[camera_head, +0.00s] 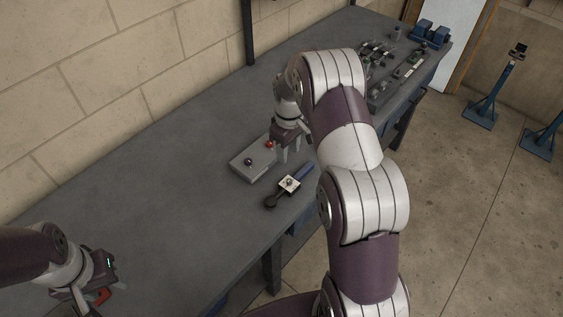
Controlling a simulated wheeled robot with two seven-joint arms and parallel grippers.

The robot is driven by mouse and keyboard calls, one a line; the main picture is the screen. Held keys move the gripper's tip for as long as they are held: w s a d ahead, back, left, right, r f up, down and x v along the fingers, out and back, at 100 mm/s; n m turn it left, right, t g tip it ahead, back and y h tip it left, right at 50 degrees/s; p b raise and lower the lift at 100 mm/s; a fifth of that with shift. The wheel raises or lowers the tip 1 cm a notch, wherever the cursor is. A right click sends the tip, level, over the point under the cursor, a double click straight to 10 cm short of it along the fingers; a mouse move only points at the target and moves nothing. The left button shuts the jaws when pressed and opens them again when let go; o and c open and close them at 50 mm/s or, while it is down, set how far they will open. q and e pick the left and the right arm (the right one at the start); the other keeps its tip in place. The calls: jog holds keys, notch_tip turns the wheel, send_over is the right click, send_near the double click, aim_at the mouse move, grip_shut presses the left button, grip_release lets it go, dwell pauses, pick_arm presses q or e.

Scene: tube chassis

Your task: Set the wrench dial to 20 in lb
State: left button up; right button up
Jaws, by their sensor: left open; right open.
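The wrench (271,202) lies on the grey workbench, with a dark round end towards the front and a blue handle towards the back right. My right gripper (287,157) is open, pointing down just behind the wrench, beside a grey box (247,168) and close to the box's red knob (269,145). I cannot tell whether it touches anything. My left gripper (102,303) is open at the bottom left, far from the wrench.
Trays of small tools (385,75) and blue blocks (429,35) stand at the bench's far end. The bench (150,200) is clear on the left. My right arm hides part of its right edge.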

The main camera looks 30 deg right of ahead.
aim_at(289, 180)
jog(key=s+f, duration=0.1)
jog(key=f+p, duration=0.1)
jog(key=f, duration=0.1)
jog(key=s+f+p, duration=0.1)
jog(key=f, duration=0.1)
jog(key=shift+s+f, duration=0.15)
jog(key=shift+s, duration=0.2)
jog(key=f, duration=0.1)
jog(key=w+f, duration=0.1)
jog(key=f, duration=0.3)
jog(key=shift+w+f+p, duration=0.1)
jog(key=shift+w+p, duration=0.25)
jog(key=shift+p, duration=0.05)
jog(key=shift+s+f, duration=0.1)
jog(key=shift+f, duration=0.1)
jog(key=shift+s, duration=0.35)
pick_arm(q)
jog(key=r, duration=0.1)
jog(key=s+r, duration=0.1)
jog(key=r, duration=0.1)
jog(key=shift+s+r, duration=0.25)
jog(key=shift+s, duration=0.05)
pick_arm(e)
jog(key=shift+w, duration=0.2)
grip_shut()
